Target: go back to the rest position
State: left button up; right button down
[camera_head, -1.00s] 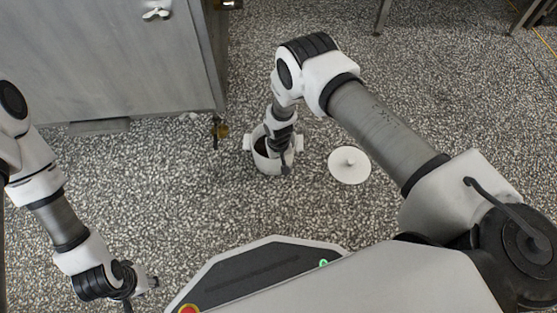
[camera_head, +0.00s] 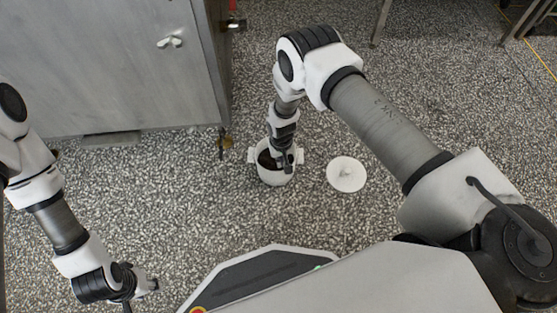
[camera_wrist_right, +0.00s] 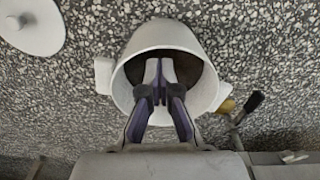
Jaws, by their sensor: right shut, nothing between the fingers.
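My right gripper (camera_wrist_right: 159,82) is shut and empty. In the right wrist view its fingertips show against the open mouth of a white pot (camera_wrist_right: 205,90) with side handles and a dark brown inside. In the head view the right gripper (camera_head: 284,160) is over the same pot (camera_head: 275,178), which stands on the floor; I cannot tell how deep the tips are. My left gripper (camera_head: 148,285) is at the lower left, away from everything, too small to tell its jaws.
A round white lid with a knob (camera_head: 346,174) lies on the floor right of the pot; it also shows in the right wrist view (camera_wrist_right: 32,25). A grey metal cabinet (camera_head: 110,70) with a brass valve (camera_head: 225,143) stands at the upper left. Speckled floor between is clear.

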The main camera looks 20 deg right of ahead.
pick_arm(q)
jog(key=shift+r, duration=0.3)
pick_arm(e)
jog(key=shift+w+r, duration=0.1)
jog(key=shift+r, duration=0.3)
